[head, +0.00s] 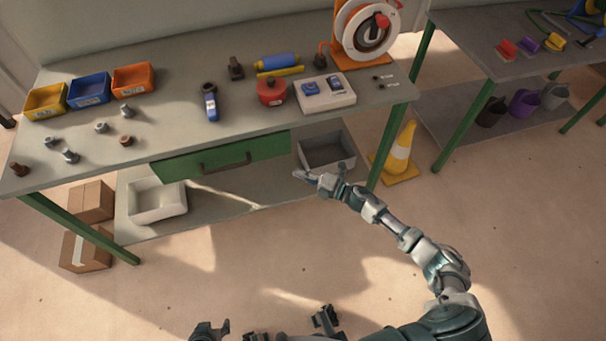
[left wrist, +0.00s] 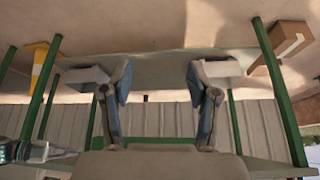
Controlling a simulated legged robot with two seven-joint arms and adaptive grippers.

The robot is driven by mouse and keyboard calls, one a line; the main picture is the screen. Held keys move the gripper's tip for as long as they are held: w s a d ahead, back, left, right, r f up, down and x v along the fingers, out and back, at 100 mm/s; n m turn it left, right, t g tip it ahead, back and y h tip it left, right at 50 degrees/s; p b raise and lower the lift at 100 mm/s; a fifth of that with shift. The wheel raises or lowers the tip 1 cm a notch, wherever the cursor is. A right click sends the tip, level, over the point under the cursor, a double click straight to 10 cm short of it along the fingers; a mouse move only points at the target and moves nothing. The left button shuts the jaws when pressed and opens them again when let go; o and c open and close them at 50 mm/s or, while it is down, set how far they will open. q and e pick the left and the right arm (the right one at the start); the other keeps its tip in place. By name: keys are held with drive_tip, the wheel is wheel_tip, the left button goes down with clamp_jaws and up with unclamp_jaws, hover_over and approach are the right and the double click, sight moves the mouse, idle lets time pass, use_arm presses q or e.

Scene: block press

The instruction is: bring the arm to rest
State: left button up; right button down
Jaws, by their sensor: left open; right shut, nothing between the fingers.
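My right arm reaches in from the lower right in the head view. Its gripper (head: 304,177) is shut and empty, in front of the bench, just right of the green drawer (head: 222,157) and near the grey bin (head: 327,152) in the picture. It looks apart from the bench. My left gripper (head: 268,325) is at the bottom edge of the head view, partly cut off. In the left wrist view my left gripper (left wrist: 160,82) has its two fingers spread wide with nothing between them. That view shows the bench upside down beyond the fingers.
The workbench (head: 170,110) carries a cable reel (head: 366,28), a switch box (head: 324,94), a red canister (head: 271,91), coloured bins (head: 89,88) and several bolts. A traffic cone (head: 399,153) stands right of the bench. Cardboard boxes (head: 91,201) lie at left. Floor in front is clear.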

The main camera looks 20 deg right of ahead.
drive_tip(key=shift+s+d+f, duration=0.15)
drive_tip(key=shift+s+d, duration=0.05)
drive_tip(key=shift+d, duration=0.1)
use_arm(q)
drive_tip(key=shift+f, duration=0.1)
